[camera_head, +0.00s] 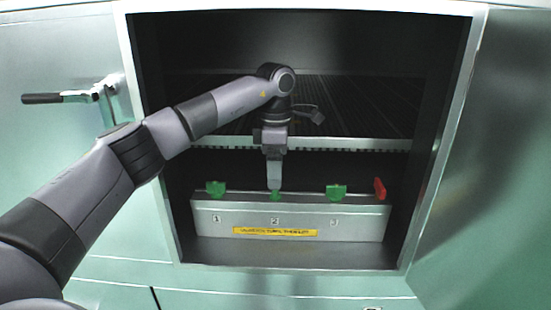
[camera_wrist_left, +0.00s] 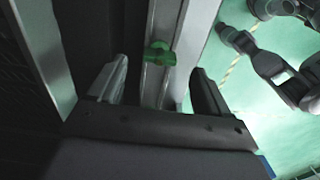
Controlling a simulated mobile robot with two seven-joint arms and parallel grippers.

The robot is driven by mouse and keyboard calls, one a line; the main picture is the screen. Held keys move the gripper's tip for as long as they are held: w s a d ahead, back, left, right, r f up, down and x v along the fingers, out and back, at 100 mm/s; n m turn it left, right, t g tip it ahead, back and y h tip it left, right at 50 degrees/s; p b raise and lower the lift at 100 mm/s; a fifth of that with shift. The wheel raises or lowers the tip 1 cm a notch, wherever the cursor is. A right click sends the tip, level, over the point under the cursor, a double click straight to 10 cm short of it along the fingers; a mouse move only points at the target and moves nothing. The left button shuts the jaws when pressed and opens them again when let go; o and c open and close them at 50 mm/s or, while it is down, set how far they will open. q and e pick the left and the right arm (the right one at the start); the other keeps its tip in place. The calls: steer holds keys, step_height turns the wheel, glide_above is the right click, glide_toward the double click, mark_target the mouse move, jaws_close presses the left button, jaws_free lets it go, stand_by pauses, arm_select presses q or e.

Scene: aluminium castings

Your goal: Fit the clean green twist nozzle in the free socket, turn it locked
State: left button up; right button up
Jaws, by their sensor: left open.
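A silver manifold block (camera_head: 345,217) carries sockets labelled 1, 2 and 3. Green nozzles stand at position 1 (camera_head: 215,188), position 2 (camera_head: 275,197) and position 3 (camera_head: 336,192). The one at position 2 looks narrower than the other two; whether it is seated or locked I cannot tell. My left gripper (camera_head: 275,187) points straight down just above it. In the left wrist view a green nozzle (camera_wrist_left: 160,54) shows between and beyond the open fingers of my left gripper (camera_wrist_left: 158,80), apart from both.
A red part (camera_head: 380,188) stands at the block's right end. The block sits inside an open cabinet with a metal frame (camera_head: 459,110). A dark ribbed rack with a metal front edge (camera_head: 370,145) lies behind and above the block. A handle (camera_head: 60,97) is at left.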

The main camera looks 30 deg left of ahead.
mark_target(275, 194)
arm_select(q)
step_height(275, 194, down, 5)
steer(key=shift+r, duration=0.1)
stand_by(0.3)
steer(key=c, duration=1.1)
steer(key=shift+r+m+p, duration=0.1)
steer(key=shift+m+p, duration=0.8)
steer(key=shift+m, duration=0.3)
steer(key=m+p, duration=0.1)
steer(key=m, duration=0.3)
